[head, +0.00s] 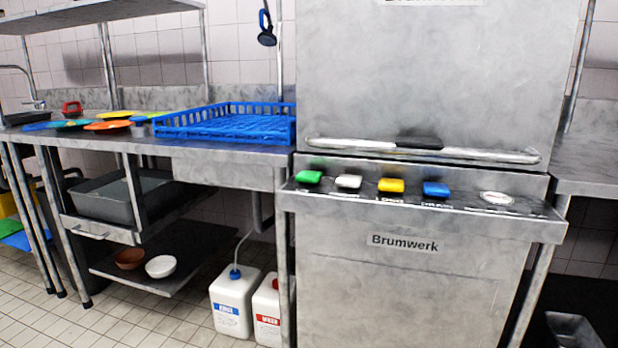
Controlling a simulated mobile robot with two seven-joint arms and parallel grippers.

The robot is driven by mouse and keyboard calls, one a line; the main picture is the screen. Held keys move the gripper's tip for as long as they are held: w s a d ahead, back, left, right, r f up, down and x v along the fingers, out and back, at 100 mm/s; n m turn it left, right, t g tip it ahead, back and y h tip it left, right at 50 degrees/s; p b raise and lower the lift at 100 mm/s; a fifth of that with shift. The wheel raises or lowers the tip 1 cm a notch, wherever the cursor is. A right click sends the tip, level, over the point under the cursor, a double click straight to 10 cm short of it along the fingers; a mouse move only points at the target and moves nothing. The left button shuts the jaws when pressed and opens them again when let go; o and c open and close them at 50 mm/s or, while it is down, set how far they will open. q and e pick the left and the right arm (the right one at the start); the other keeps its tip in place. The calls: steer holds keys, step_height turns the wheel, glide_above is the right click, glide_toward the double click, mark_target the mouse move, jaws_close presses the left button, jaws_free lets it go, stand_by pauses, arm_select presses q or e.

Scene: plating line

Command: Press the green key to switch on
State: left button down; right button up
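The green key (309,177) is the leftmost key on the sloped control panel (465,203) of the grey dishwashing machine (430,85). To its right on the same panel are a white key (348,181), a yellow key (391,185) and a blue key (437,189). A round pale dial or gauge (496,198) sits farther right. The small labels under the keys are too blurred to read. Nothing covers the green key. Neither of my grippers is in the head view.
A horizontal bar handle (422,150) runs just above the panel. Left of the machine, a blue rack (226,124) and several coloured plates (107,125) are on the steel table (225,153). White canisters (233,302) stand on the floor below. The space before the panel looks clear.

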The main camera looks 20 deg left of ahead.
steer(key=shift+c, duration=0.5)
stand_by(1.0)
jaws_close()
stand_by(1.5)
